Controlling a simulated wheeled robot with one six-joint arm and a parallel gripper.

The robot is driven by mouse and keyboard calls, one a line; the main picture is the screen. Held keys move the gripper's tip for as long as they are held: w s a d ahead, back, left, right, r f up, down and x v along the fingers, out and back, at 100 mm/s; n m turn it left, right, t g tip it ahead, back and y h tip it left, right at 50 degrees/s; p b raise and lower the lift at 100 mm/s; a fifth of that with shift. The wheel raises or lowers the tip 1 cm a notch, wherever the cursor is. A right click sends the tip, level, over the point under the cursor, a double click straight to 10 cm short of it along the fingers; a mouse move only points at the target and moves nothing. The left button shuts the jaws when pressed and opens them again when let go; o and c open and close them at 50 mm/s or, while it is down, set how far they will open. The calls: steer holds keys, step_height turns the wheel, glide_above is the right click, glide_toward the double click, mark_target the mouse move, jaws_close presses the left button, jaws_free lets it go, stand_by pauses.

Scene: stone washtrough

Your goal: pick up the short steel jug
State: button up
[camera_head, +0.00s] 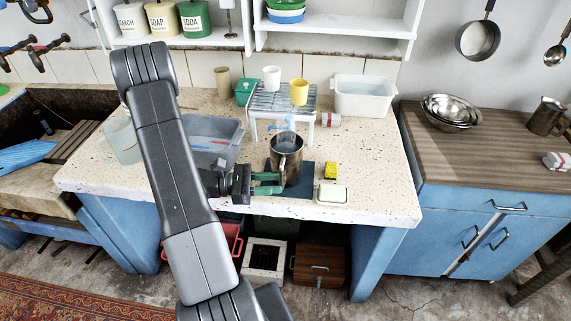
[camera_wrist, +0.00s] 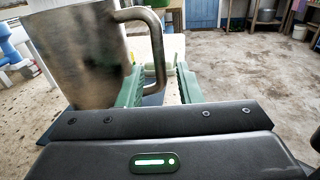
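A steel jug (camera_head: 287,155) stands upright near the front of the speckled counter, at the edge of a dark blue mat (camera_head: 297,198). My gripper (camera_head: 268,183) is low beside its left side, with green fingers reaching toward it. In the wrist view, the jug (camera_wrist: 88,55) fills the upper left, and its handle (camera_wrist: 157,45) comes down between the two fingers (camera_wrist: 160,88). The fingers are apart, with a gap visible beside the handle. Another steel jug (camera_head: 546,117) stands on the wooden cabinet top at the right.
A yellow sponge (camera_head: 331,170) and a pale soap dish (camera_head: 332,194) lie right of the jug. Behind it is a wire rack (camera_head: 283,101) with a white cup (camera_head: 271,78) and a yellow cup (camera_head: 299,92). A grey basin (camera_head: 213,137) is left. The counter's right end is clear.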

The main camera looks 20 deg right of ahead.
steer(key=shift+x, duration=1.4)
jaws_close()
stand_by(0.4)
